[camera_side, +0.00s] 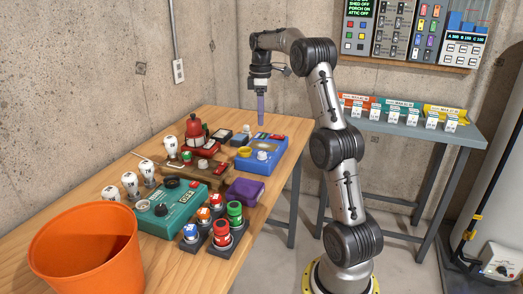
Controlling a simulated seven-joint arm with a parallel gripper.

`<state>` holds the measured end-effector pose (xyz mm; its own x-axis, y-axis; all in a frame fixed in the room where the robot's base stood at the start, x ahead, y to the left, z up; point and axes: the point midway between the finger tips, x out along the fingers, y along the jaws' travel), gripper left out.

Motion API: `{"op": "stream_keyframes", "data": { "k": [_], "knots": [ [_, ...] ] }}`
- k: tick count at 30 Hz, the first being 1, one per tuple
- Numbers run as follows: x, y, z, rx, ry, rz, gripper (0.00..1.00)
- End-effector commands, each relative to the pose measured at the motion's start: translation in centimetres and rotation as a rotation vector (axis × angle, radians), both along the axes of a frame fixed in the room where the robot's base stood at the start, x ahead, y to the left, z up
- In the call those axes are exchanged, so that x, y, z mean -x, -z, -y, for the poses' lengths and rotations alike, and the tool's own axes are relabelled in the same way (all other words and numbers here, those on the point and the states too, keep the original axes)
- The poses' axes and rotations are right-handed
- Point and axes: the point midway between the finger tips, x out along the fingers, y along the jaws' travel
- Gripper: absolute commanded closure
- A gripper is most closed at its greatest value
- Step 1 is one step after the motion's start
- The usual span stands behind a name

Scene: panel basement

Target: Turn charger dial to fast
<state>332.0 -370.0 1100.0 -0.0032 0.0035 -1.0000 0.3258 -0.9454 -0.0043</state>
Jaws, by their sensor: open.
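No label reading charger or fast is legible, so I cannot tell which device is the charger. A teal box (187,220) on the wooden table has a black dial (161,210) on its top face and a small dark display. A blue box (262,166) behind it carries a pale knob (262,155) and a yellow round part (244,152). The marks around the dials are too small to read. My gripper (261,119) is open and empty, pointing down above the far end of the table, behind the blue box and apart from it.
An orange bucket (72,262) stands at the near left. A grey bench (455,133) and wall panels stand at the right.

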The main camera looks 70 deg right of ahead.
Motion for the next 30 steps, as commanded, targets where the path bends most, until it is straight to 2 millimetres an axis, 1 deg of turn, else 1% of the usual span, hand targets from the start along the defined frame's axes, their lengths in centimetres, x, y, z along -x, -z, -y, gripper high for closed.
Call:
{"op": "stream_keyframes", "data": {
  "k": [2, 5, 8, 15, 21, 24, 30],
  "knots": [
    [0.2, 0.2, 0.2, 0.002, 0.006, 0.002, 0.31],
    [0.2, 1.3, 0.1, 0.0, 0.006, 0.0, 0.31],
    [0.3, 3.0, 0.0, -0.002, 0.005, -0.002, 0.31],
    [0.2, 7.8, 0.0, 0.0, 0.004, 0.0, 0.31],
    [0.2, 11.2, 0.0, 0.001, 0.004, 0.0, 0.31],
    [0.2, 12.4, 0.0, 0.001, 0.004, 0.0, 0.31],
    [0.2, 13.5, 0.0, 0.002, 0.004, 0.003, 0.31]
  ]
}}
